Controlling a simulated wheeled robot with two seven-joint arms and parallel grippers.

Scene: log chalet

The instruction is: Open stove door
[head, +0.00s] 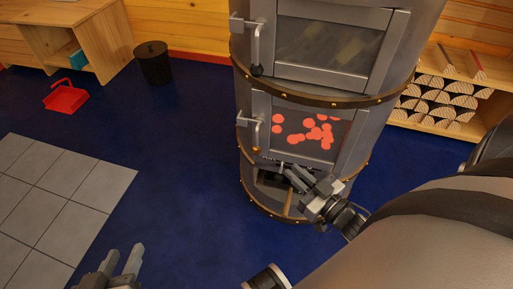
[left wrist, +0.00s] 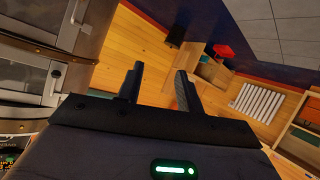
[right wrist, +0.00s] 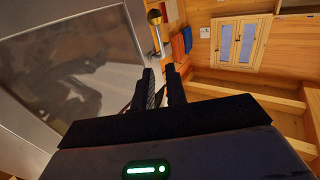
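The grey round stove (head: 345,95) has an upper glass door (head: 328,45) and a lower glass door (head: 310,130) with glowing red coals behind it. Both look closed. The upper handle (head: 256,45) and lower handle (head: 256,134) are on the left edges. My right gripper (head: 287,173) is slightly open at the lower door's bottom edge, below and right of its handle; contact is unclear. In the right wrist view a glass pane (right wrist: 70,75) fills the left, with a brass-knobbed handle (right wrist: 155,32) beyond the fingertips. My left gripper (head: 124,258) is open and empty, away from the stove.
A log rack (head: 440,95) stands right of the stove. A black bin (head: 153,63), a red dustpan (head: 66,97) and a wooden shelf unit (head: 75,40) are at the back left. Grey tiles (head: 60,205) lie left. The blue floor (head: 175,150) left of the stove is clear.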

